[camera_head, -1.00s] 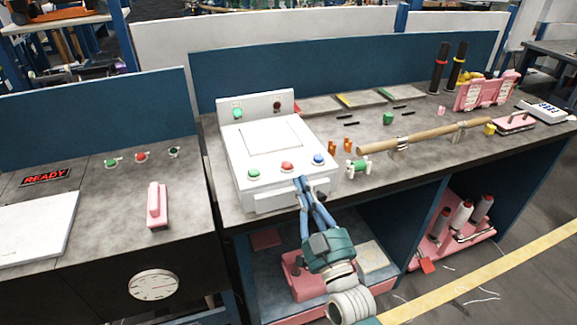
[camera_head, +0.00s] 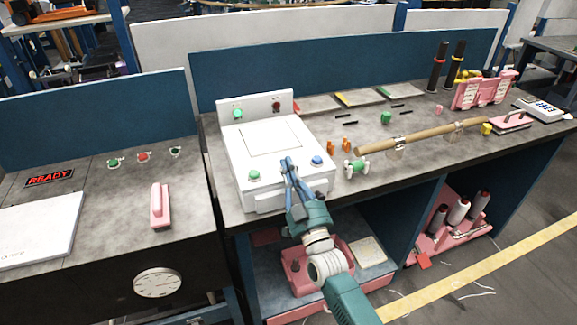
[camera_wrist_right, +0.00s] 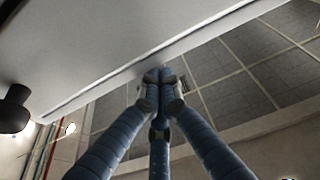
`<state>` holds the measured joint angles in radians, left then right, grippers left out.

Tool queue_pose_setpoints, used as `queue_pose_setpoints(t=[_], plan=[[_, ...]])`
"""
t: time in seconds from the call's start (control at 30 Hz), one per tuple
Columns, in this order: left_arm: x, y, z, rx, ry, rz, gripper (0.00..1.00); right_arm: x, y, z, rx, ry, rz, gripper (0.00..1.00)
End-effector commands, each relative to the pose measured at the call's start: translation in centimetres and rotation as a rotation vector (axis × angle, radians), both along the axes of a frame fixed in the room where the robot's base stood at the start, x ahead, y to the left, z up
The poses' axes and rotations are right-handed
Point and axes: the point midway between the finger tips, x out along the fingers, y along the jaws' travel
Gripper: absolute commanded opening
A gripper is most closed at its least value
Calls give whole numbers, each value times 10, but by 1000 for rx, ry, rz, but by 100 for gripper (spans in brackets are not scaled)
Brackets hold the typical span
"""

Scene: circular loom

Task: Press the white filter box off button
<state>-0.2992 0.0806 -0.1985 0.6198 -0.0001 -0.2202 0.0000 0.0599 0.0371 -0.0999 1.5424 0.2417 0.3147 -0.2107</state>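The white filter box (camera_head: 238,140) stands on the grey bench. Its front top carries a green button (camera_head: 254,174) at left and a blue button (camera_head: 317,160) at right. The spot between them is covered by my right gripper (camera_head: 287,162), so the red button there is hidden. The box's raised back panel (camera_head: 258,105) has a green button (camera_head: 238,114) and a dark red one (camera_head: 276,106). My right gripper's fingertips are together with nothing between them; they also meet in the wrist view (camera_wrist_right: 159,76). Contact with the button cannot be told. My left gripper is out of view.
A wooden rod (camera_head: 425,138) lies on holders to the right, near a green spool (camera_head: 357,168) and orange pieces (camera_head: 338,145). Pink equipment (camera_head: 296,271) sits on the shelf below.

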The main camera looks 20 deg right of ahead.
Motion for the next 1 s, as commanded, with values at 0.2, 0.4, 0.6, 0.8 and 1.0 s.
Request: queue_pose_setpoints(t=[0.2,0.4,0.6,0.8,1.0], plan=[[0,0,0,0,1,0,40,0,0,0,0,-1,0,0],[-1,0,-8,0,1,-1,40,0,0,-11,0,0,0,0],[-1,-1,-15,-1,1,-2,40,0,0,-23,0,5,1,0],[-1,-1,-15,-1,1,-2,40,-1,1,-27,0,16,2,0],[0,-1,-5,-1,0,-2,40,2,0,-13,0,11,2,0]])
